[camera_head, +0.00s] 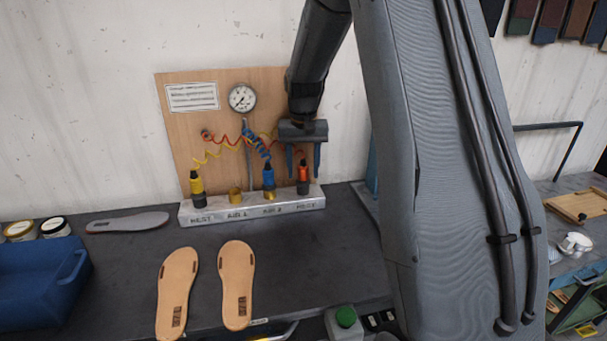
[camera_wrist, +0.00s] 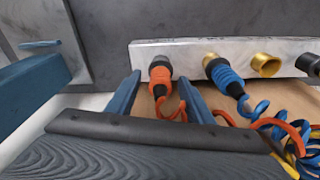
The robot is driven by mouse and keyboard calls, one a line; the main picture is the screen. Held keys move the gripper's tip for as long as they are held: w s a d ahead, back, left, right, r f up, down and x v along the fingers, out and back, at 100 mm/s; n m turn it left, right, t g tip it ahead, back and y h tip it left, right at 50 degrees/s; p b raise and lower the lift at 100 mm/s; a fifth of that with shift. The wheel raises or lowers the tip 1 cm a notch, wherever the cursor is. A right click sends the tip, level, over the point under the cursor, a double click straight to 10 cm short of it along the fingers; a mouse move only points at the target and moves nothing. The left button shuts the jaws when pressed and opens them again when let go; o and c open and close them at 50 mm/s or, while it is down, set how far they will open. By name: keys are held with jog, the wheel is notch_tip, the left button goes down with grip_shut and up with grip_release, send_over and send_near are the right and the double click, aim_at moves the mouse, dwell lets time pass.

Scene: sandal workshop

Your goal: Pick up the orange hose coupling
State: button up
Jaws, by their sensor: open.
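The orange hose coupling (camera_head: 303,174) stands at the right end of the pale labelled block (camera_head: 250,208), with a red-orange coiled hose attached. In the wrist view the orange coupling (camera_wrist: 160,76) shows between and just beyond the fingertips of my gripper. My gripper (camera_head: 304,172) is open, pointing down, with one finger on each side of the coupling. It also shows in the wrist view (camera_wrist: 162,82). I cannot tell whether either finger touches the coupling.
A blue coupling (camera_head: 268,178) stands close to the left, then an empty brass socket (camera_head: 235,194) and a yellow coupling (camera_head: 196,184). Coiled hoses hang before the wooden board (camera_head: 180,125) with a gauge (camera_head: 242,98). Sandal soles (camera_head: 237,285) lie in front.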

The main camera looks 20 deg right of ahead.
grip_shut()
notch_tip(320, 180, up, 10)
jog(key=shift+r+b, duration=0.1)
jog(key=shift+b, duration=1.15)
jog(key=shift+r+p, duration=1.25)
jog(key=shift+r, duration=0.15)
